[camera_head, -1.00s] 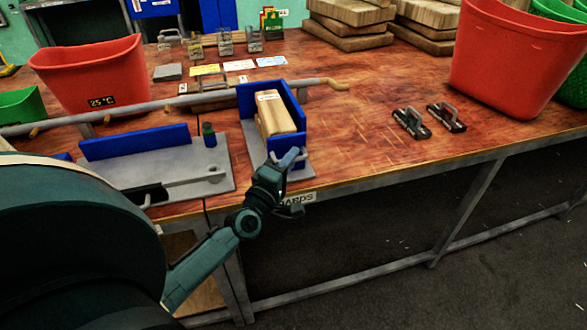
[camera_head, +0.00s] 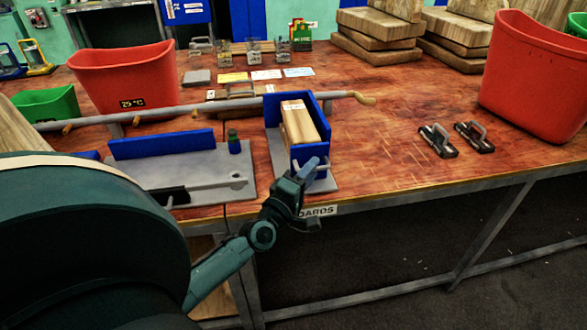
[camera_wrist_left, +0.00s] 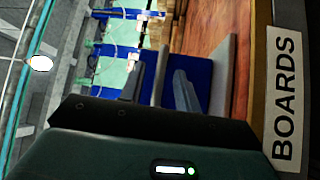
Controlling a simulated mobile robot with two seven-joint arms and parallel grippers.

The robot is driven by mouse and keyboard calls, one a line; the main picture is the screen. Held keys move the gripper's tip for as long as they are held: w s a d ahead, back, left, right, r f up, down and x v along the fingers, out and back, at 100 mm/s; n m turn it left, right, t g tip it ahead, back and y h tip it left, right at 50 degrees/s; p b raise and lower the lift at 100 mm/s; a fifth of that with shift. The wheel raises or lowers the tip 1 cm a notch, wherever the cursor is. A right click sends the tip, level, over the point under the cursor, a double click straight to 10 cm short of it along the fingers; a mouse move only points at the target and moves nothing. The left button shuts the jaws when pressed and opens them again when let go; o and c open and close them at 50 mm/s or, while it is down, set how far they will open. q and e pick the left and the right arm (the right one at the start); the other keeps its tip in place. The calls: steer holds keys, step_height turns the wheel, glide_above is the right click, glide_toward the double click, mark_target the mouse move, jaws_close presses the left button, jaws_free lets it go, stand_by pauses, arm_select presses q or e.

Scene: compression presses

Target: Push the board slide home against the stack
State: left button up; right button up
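The blue-walled board slide (camera_head: 325,122) stands on a grey base plate near the table's front edge. A stack of light wooden boards (camera_head: 299,122) lies between its blue walls. A low blue plate (camera_head: 310,156) stands at the front end, close to the boards; whether they touch is unclear. My left gripper (camera_head: 309,172) is at this front plate, just over the table edge. In the left wrist view its two grey fingers (camera_wrist_left: 158,88) stand apart, with a grey bar and blue surfaces beyond them. Contact with the slide cannot be told. My right gripper is not in view.
A grey plate with a blue fence (camera_head: 162,144) and a long grey lever (camera_head: 230,106) lie to the left. Two dark handled clamps (camera_head: 437,140) and a red bin (camera_head: 535,75) are to the right. A BOARDS label (camera_head: 318,211) is on the table's front edge.

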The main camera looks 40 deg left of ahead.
arm_select(q)
steer(key=s+f+b, duration=0.1)
steer(key=s, duration=1)
steer(key=shift+s+d+f+b, duration=0.3)
steer(key=shift+s+d, duration=0.05)
steer(key=shift+d, duration=0.05)
